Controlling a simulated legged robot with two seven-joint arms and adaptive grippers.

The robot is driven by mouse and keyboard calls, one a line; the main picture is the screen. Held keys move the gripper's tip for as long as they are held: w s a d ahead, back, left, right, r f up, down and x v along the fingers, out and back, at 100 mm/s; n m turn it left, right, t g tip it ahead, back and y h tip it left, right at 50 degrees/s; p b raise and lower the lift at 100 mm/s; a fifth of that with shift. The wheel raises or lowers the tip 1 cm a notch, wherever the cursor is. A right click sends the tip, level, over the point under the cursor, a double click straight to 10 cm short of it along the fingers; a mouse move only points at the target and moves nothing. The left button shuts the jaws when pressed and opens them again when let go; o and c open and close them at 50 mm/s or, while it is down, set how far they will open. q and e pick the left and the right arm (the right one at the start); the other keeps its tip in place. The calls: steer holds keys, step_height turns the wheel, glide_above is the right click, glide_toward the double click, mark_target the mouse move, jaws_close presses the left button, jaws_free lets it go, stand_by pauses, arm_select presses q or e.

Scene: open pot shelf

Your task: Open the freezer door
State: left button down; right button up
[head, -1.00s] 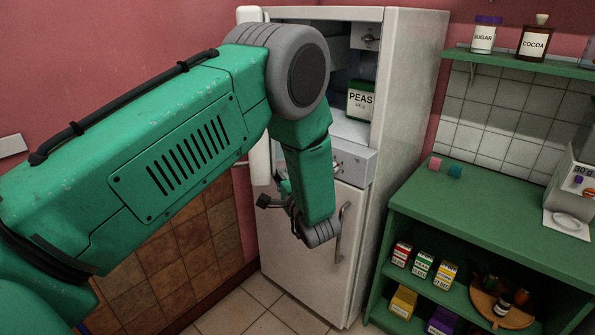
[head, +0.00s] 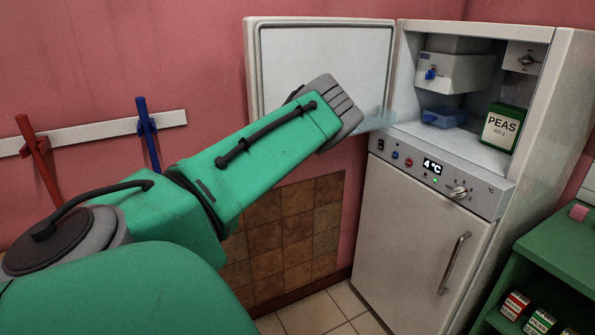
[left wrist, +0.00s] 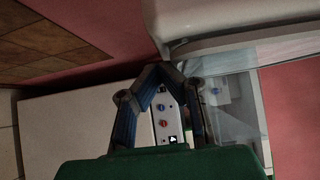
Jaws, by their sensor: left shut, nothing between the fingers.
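The freezer door (head: 290,60) stands wide open to the left of the white fridge-freezer (head: 412,235), its pale inner face showing. The upper compartment is open, with a shelf box (head: 470,72), a blue tray (head: 440,117) and a green PEAS box (head: 502,128) inside. My left arm reaches across in front of the door's lower right part and hides my gripper in the head view. In the left wrist view my left gripper (left wrist: 158,72) is shut and empty, its tips close to the door's edge (left wrist: 215,25) in the picture; contact cannot be told. My right gripper is not in view.
The lower door (head: 410,250) with its bar handle (head: 455,262) is shut. A control panel (head: 398,158) runs above it. A green shelf unit (head: 535,270) stands at the right. Red and blue tools hang on a wall rail (head: 95,138) at the left.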

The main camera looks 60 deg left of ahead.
arm_select(q)
steer(key=a, duration=0.3)
steer(key=shift+s+f+m+t+h, duration=0.1)
steer(key=shift+f+m+t+h, duration=0.05)
steer(key=shift+m+t+h, duration=0.2)
steer(key=shift+a, duration=0.3)
steer(key=shift+d+r+m+h+b, duration=0.2)
steer(key=shift+r+m+h+b, duration=0.1)
steer(key=shift+r, duration=0.25)
steer(key=shift+a+f, duration=0.1)
